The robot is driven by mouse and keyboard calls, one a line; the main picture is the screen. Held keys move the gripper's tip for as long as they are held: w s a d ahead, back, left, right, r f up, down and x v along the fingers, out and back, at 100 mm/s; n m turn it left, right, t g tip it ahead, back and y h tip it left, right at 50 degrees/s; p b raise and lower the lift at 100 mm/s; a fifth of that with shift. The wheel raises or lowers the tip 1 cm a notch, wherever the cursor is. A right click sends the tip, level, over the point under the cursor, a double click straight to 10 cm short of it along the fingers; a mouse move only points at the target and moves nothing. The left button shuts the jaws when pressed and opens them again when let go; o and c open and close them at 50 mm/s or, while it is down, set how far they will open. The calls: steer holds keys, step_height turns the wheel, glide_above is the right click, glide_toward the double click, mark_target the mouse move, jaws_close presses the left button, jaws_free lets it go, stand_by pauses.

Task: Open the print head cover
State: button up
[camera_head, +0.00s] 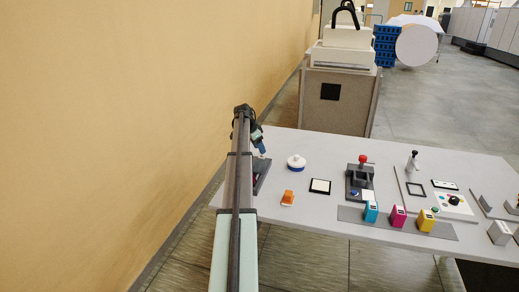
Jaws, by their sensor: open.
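My arm reaches from the bottom of the head view to the left end of the grey table. My gripper (262,152) hangs over that end and is small in the picture. It is open. Just below it, a dark flat piece (263,175) lies on the table, partly hidden behind my arm. I cannot tell whether this is the print head cover, or whether the gripper touches it. No other part is clearly recognisable as the cover.
A red-knobbed device (361,178) and cyan (371,211), magenta (397,216) and yellow (426,220) cartridges stand further right. A yellow wall (120,120) borders the left.

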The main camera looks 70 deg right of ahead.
steer(key=v, duration=1.2)
steer(key=shift+r, duration=0.3)
